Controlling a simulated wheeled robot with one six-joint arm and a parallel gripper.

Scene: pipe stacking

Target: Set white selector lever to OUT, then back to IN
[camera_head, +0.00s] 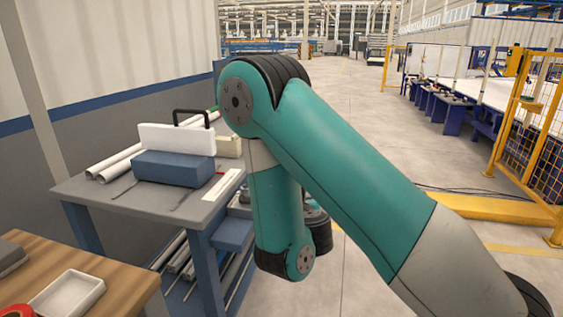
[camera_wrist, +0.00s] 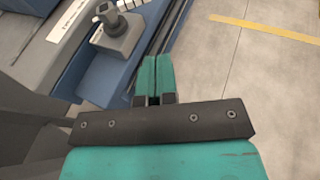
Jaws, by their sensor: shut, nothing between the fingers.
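My gripper (camera_wrist: 163,60) shows in the wrist view with its two teal fingers together and nothing between them. In the head view my arm hides the gripper and most of the block.
The blue-framed bench (camera_head: 130,207) holds a blue block (camera_head: 172,169), a white block (camera_head: 177,139) and white pipes (camera_head: 115,162). A wooden table (camera_head: 115,285) with a white tray (camera_head: 68,296) stands in front. Floor to the right is open, up to a yellow fence (camera_head: 530,140).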

